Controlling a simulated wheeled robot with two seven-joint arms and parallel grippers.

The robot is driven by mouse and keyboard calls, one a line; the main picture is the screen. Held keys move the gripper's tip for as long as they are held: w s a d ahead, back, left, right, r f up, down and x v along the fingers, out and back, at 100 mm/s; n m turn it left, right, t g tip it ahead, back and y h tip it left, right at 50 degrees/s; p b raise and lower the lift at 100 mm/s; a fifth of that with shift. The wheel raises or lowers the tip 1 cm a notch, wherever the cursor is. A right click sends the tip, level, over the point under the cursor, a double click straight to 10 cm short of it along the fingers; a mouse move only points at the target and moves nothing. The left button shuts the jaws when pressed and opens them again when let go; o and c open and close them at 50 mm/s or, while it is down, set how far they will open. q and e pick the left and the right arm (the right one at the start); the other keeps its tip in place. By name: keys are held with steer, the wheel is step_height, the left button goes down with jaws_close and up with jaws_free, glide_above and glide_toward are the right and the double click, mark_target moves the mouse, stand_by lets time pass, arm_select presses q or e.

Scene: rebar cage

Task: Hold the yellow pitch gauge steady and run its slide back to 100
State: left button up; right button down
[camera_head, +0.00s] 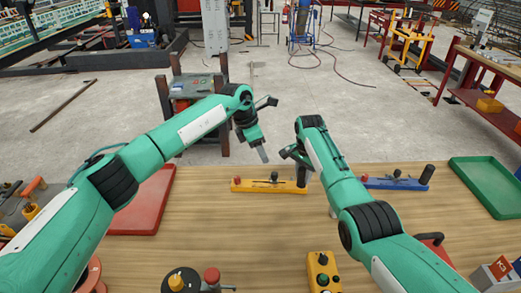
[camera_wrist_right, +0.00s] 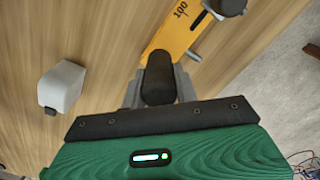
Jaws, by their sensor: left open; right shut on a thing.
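The yellow pitch gauge (camera_head: 255,186) lies on the wooden table, a long bar with a red knob at its left, a black slide knob (camera_head: 274,176) near its middle and a black upright handle (camera_head: 301,178) at its right end. My right gripper (camera_head: 303,166) is shut on that handle; the right wrist view shows the handle (camera_wrist_right: 159,80) between its fingers. That view also shows the gauge's yellow face (camera_wrist_right: 172,36) with a 100 mark, and part of the slide knob (camera_wrist_right: 231,5) at the top edge. My left gripper (camera_head: 266,130) is open and empty above the gauge.
A blue gauge (camera_head: 395,184) lies to the right. A red tray (camera_head: 146,205) is at left, a green tray (camera_head: 487,187) at far right. A yellow button box (camera_head: 323,272) and a red-knobbed device (camera_head: 212,277) stand at the front. Wood between is clear.

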mark_target(274, 177)
arm_select(q)
steer(key=shift+a, duration=0.15)
steer(key=c, duration=0.5)
steer(key=a+f+h, duration=0.2)
steer(key=a+f, duration=0.1)
steer(key=shift+a, duration=0.1)
jaws_close()
steer(key=a+f+t+h, duration=0.2)
steer(key=a+f+h, duration=0.1)
steer(key=a, duration=0.3)
steer(key=shift+m, duration=0.3)
steer(key=x, duration=0.9)
steer(key=shift+f, duration=0.2)
steer(key=shift+w+d, duration=0.2)
steer(key=shift+d, duration=0.4)
steer(key=shift+w+d, duration=0.2)
steer(key=shift+d, duration=0.4)
steer(key=shift+w+d, duration=0.2)
steer(key=shift+d, duration=0.4)
